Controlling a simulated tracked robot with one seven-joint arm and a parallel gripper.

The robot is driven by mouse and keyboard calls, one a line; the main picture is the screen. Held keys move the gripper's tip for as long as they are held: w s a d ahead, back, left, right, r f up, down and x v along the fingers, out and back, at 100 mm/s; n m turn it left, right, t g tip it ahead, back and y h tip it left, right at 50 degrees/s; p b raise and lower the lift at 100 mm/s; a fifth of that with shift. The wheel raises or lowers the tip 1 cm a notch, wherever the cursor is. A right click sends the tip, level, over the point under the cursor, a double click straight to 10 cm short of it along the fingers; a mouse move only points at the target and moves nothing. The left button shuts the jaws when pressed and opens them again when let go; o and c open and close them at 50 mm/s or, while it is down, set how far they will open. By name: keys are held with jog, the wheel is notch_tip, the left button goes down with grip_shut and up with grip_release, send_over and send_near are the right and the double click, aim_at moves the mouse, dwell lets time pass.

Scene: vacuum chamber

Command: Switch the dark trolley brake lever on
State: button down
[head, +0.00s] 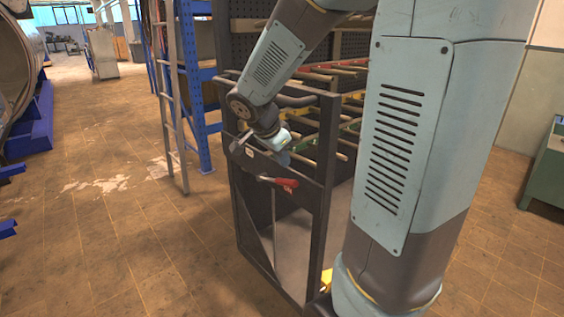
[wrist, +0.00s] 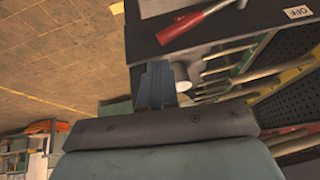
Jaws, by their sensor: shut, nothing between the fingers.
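The dark trolley (head: 325,190) stands in front of me, with its brake lever on the near end panel. The lever has a red grip (head: 285,184) that points right and slightly down in the head view. In the wrist view the red grip (wrist: 195,22) lies slanted across the dark panel near the top. A white plate reading OFF (wrist: 298,12) is at upper right there.
Rails with yellow, red and green parts (head: 325,130) fill the trolley behind the panel. A ladder (head: 172,100) and a blue rack (head: 200,90) stand close to its left. A green cabinet (head: 545,165) is at right. Open tiled floor (head: 90,220) lies left.

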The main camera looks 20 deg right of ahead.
jog(key=shift+s+a+r, duration=0.3)
jog(key=shift+s+r, duration=0.4)
jog(key=shift+s, duration=0.05)
jog(key=shift+s, duration=0.1)
jog(key=s+a+r+n+t+y, duration=0.1)
jog(key=s+a+r+n+y, duration=0.1)
jog(key=s+n, duration=0.5)
jog(key=s+a+r+n+t+y, duration=0.2)
jog(key=s+a+r+n+y, duration=0.1)
jog(key=s+r+n, duration=0.3)
jog(key=s+a+n, duration=0.1)
jog(key=s+n, duration=0.1)
jog(key=s, duration=0.1)
jog(key=shift+d, duration=0.1)
